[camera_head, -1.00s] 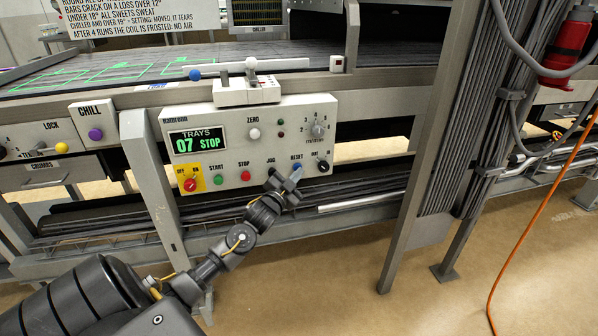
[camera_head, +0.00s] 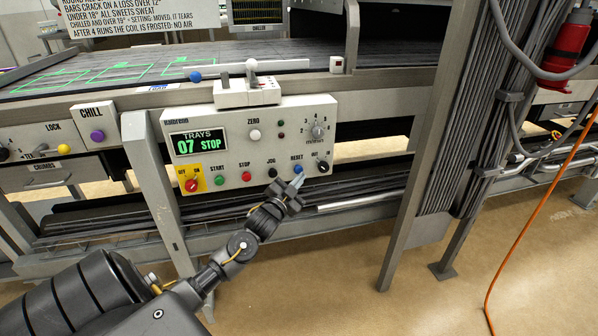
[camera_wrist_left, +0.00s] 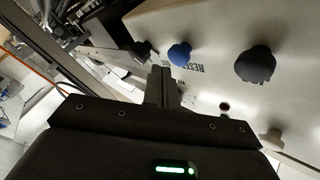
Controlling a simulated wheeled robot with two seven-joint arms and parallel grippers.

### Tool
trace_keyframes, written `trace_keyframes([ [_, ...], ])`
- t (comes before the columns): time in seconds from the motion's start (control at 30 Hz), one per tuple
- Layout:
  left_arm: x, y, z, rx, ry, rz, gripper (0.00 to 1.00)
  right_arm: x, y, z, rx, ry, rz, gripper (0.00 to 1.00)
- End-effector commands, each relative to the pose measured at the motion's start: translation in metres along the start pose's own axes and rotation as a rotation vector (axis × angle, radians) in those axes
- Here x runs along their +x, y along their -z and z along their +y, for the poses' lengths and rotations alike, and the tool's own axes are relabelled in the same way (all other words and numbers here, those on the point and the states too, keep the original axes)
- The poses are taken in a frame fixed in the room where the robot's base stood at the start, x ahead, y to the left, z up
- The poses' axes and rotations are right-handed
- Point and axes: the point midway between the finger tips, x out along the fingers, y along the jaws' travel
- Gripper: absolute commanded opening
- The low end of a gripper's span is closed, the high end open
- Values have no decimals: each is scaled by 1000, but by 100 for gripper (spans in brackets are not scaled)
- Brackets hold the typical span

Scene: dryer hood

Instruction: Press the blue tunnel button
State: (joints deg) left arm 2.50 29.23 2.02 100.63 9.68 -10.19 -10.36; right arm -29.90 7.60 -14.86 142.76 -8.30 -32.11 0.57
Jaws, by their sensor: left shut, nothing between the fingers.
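A grey control panel (camera_head: 248,140) has a row of buttons along its lower edge. The blue button (camera_head: 298,169), labelled RESET, sits near the right end, between the black JOG button (camera_head: 272,173) and a black knob (camera_head: 323,167). My left gripper (camera_head: 296,184) is shut and empty, just below the blue button in the head view. In the left wrist view the blue button (camera_wrist_left: 180,54) stands out from the panel, above and slightly right of the fingertips (camera_wrist_left: 163,75). A gap shows in the picture between fingertips and button; contact is not seen. My right gripper is out of view.
The display (camera_head: 198,142) reads TRAYS 07 STOP. A green start button (camera_head: 219,181) and a red stop button (camera_head: 247,177) sit left of JOG. A blue ball knob (camera_head: 195,76) is above the panel. A grey upright post (camera_head: 412,210) stands to the right.

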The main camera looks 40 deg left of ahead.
Motion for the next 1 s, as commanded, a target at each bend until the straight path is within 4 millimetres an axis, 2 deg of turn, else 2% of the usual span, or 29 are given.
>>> trace_keyframes([
  [0.5, -30, 24, 22, -2, -2, 0, 0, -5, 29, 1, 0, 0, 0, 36],
  [1.0, -34, 25, 25, 0, -1, 0, 0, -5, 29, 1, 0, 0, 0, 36],
])
